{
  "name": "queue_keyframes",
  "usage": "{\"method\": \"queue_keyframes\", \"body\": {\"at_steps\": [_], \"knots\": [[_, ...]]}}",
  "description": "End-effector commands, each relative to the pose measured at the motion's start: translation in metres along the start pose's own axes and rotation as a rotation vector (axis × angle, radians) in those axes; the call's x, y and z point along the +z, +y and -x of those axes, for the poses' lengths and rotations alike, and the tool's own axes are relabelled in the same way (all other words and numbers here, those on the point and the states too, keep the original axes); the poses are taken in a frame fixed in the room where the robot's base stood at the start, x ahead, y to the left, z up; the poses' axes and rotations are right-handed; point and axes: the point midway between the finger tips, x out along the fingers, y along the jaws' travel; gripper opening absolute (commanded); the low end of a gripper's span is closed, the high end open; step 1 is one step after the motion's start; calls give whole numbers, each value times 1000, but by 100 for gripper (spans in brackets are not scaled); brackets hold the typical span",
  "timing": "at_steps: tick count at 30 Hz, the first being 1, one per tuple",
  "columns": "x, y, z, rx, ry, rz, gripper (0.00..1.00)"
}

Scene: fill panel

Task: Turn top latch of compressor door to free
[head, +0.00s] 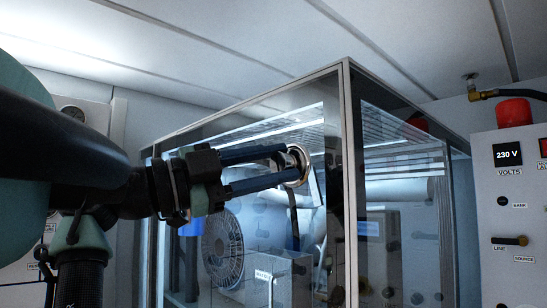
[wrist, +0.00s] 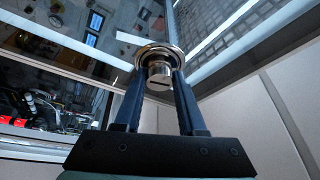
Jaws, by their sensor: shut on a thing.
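My gripper (head: 290,166) reaches in from the left, with one finger above and one below the knob. In the wrist view, the latch (wrist: 158,79) sits between the two fingertips (wrist: 160,84), and the jaws are shut on it. The fingers hide part of the knob, and its turn angle cannot be told.
A grey control panel (head: 510,210) with a 230 V display and a red lamp (head: 513,112) stands to the right. A fan (head: 222,247) shows behind the glass. The case's front corner post (head: 348,180) is just right of the latch.

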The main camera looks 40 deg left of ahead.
Motion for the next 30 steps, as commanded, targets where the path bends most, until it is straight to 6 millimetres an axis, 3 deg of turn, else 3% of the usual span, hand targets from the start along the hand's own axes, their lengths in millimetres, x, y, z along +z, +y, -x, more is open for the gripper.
{"method": "queue_keyframes", "body": {"at_steps": [12,30], "knots": [[0,-1,0,94,8,-213,0],[2,1,0,114,9,-258,0]]}}
